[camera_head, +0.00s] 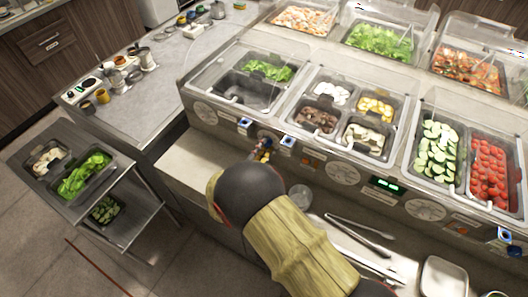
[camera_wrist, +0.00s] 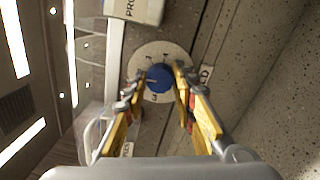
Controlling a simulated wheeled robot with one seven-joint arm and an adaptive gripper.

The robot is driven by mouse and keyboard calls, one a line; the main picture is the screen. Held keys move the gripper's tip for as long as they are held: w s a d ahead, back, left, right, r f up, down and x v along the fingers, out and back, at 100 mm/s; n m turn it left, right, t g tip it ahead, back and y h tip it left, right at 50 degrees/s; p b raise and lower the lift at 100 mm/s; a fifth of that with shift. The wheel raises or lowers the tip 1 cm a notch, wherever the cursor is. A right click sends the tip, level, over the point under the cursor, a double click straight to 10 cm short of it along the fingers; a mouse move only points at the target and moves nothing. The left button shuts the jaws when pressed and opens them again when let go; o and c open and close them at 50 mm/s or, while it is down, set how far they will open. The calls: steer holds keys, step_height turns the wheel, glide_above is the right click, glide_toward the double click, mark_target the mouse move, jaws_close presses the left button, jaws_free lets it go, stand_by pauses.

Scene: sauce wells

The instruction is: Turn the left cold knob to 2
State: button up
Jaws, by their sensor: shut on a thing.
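The left cold knob (camera_wrist: 159,78) is a round blue knob on a pale dial plate with printed numbers, seen in the wrist view. My gripper (camera_wrist: 160,82) has its two yellow fingers on either side of the knob and is shut on it. The knob's white pointer mark faces left in the wrist view; the number beside it is too small to read surely. In the head view my gripper (camera_head: 262,152) reaches the counter's front panel, and my arm and fingers hide the knob there.
Clear-covered food wells (camera_head: 375,110) line the counter above the panel. Tongs (camera_head: 360,233) lie on the lower ledge, near a small round bowl (camera_head: 300,196). A steel cart (camera_head: 140,190) with food pans stands at the left. A label block (camera_wrist: 135,10) sits beside the dial.

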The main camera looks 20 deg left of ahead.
steer(key=shift+m+b, duration=0.35)
steer(key=shift+m, duration=0.15)
steer(key=shift+f, duration=0.1)
steer(key=o, duration=1.2)
steer(key=shift+c, duration=0.2)
steer(key=s+a, duration=0.1)
steer(key=s, duration=1.1)
steer(key=shift+f, duration=0.3)
